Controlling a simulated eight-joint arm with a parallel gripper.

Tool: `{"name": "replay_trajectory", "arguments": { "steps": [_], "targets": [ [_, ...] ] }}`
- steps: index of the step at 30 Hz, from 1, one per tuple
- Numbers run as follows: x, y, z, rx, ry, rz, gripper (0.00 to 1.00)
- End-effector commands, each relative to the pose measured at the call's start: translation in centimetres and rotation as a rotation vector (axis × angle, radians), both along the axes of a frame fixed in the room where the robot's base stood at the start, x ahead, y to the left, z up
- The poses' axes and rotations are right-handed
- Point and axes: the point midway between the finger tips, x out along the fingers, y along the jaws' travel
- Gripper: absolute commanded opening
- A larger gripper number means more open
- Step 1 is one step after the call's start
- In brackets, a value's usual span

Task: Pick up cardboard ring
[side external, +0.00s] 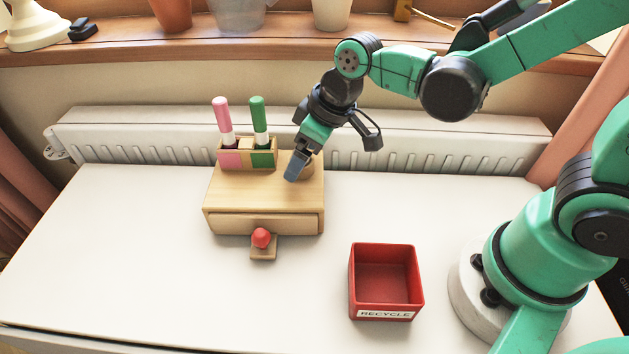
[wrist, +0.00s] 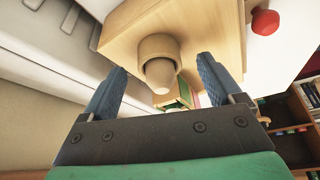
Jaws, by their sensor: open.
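The cardboard ring (wrist: 157,45) is a short brown tube on top of the wooden box (wrist: 118,32). It sits around a pale round-ended peg (wrist: 161,76), which sticks out through it. My gripper (wrist: 163,64) is open in the wrist view, one blue finger at each side of the ring, with gaps between. In the side external view my gripper (side external: 294,170) is over the right part of the wooden box (side external: 245,197) and hides most of the ring, with a bit of tan showing behind the fingers.
A holder with a pink marker (side external: 221,115) and a green marker (side external: 259,115) stands on the box's back left. The box front has a drawer with a red knob (side external: 261,237). A red recycle bin (side external: 385,250) stands front right. The radiator (side external: 400,140) runs behind.

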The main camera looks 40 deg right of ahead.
Motion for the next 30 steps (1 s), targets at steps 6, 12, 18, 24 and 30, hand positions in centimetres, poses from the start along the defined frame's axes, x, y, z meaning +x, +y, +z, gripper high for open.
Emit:
{"name": "replay_trajectory", "arguments": {
  "steps": [6,12,18,24,30],
  "targets": [
    [0.31,0.15,-0.93,0.0,0.0,0.0,0.86],
    [0.32,0.15,-0.99,0.0,0.0,-0.001,0.86],
    [0.32,0.15,-0.98,0.0,0.0,-0.001,0.46],
    [0.32,0.15,-0.97,0.0,0.0,-0.001,0.05],
    [0.31,0.14,-0.93,0.0,0.0,-0.001,0.04]
  ]
}}
